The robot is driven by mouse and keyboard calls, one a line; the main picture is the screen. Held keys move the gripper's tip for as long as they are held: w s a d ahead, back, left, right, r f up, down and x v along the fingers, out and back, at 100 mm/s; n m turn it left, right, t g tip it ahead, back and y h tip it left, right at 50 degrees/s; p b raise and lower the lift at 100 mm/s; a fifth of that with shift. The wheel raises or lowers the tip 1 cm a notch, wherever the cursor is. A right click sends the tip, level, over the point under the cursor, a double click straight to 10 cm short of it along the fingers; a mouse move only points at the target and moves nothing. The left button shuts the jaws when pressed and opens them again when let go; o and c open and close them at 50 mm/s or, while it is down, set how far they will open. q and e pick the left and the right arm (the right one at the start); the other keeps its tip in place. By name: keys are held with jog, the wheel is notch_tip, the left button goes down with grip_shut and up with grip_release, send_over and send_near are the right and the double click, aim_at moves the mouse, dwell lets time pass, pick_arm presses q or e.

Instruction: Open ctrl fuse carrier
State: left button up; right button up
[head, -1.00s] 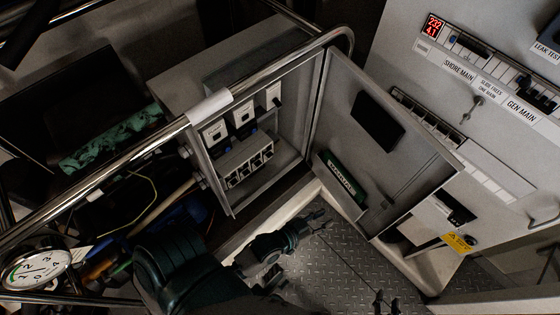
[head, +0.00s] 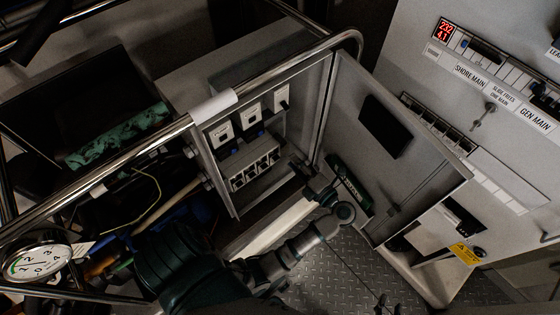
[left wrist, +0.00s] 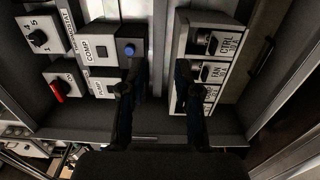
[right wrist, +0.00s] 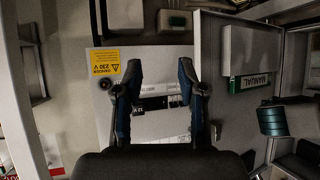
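In the left wrist view, the ctrl fuse carrier (left wrist: 203,38) is a black piece beside its CTRL label, at the top of a pale fuse block (left wrist: 181,50). The FAN carrier (left wrist: 196,72) is below it. The fuse block (head: 256,168) also shows in the open cabinet in the head view. My left gripper (left wrist: 155,82) is open and empty; its fingers are in front of the panel, one over the block's lower carriers. It reaches the cabinet's lower edge in the head view (head: 308,180). My right gripper (right wrist: 160,75) is open and empty, facing a white panel with a yellow label.
The cabinet door (head: 390,150) stands open to the right, with a green MANUAL holder (head: 350,184) inside. A metal rail (head: 150,148) crosses in front on the left. Switches (head: 250,115) sit above the fuse block. A labelled breaker panel (head: 480,85) is at right.

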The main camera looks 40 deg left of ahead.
pick_arm(q)
jog(key=b, duration=0.3)
send_near(273, 157)
jog(key=w+a, duration=0.1)
jog(key=a, duration=0.5)
jog(key=shift+w+a, duration=0.35)
jog(key=shift+a, duration=0.05)
pick_arm(e)
jog(key=w+a+r+t+y, duration=0.1)
jog(key=w+r+t, duration=0.3)
jog(key=r, duration=0.3)
jog(key=shift+a+t+y, duration=0.4)
jog(key=shift+t, duration=0.5)
pick_arm(q)
jog(key=shift+f, duration=0.1)
grip_shut()
